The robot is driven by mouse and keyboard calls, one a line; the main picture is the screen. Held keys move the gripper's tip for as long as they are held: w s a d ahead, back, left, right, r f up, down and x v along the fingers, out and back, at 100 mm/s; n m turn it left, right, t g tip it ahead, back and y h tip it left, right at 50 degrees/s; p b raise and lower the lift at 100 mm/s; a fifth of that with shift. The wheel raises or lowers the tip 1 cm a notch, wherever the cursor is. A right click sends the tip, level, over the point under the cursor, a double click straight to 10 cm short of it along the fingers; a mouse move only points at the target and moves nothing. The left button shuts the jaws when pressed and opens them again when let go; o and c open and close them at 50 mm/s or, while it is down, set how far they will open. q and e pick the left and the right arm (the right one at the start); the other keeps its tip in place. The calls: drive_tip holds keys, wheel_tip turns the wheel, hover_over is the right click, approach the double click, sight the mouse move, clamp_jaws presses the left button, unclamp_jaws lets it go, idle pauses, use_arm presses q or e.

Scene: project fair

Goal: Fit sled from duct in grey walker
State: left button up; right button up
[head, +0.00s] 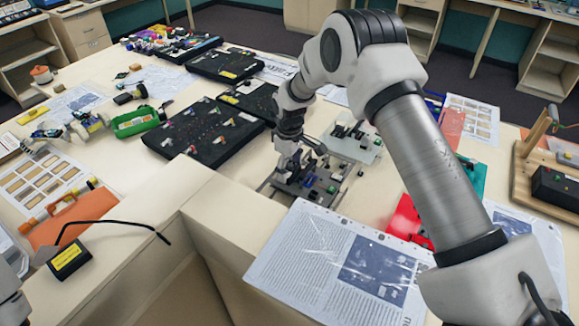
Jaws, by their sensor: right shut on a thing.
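My right gripper (290,170) reaches down from the large arm at the right and is low over a dark grey board (322,194) near the middle of the table. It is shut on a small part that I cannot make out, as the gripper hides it. The board carries several small dark, green and blue parts. A lighter grey board (366,155) with dark and green parts lies just behind it. I cannot tell which item is the sled, the duct or the grey walker. My left gripper is out of view.
Black boards (203,131) with small parts lie left of the right gripper. A printed sheet (330,262) lies in front, with a red item (408,222) beside it. An orange case (72,217) and wheeled models are at left. A wooden stand (540,170) is at right.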

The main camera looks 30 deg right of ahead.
drive_tip(key=shift+f, duration=0.1)
drive_tip(key=o, duration=1.1)
drive_tip(key=shift+r+p, duration=2.75)
drive_tip(key=shift+r, duration=1.05)
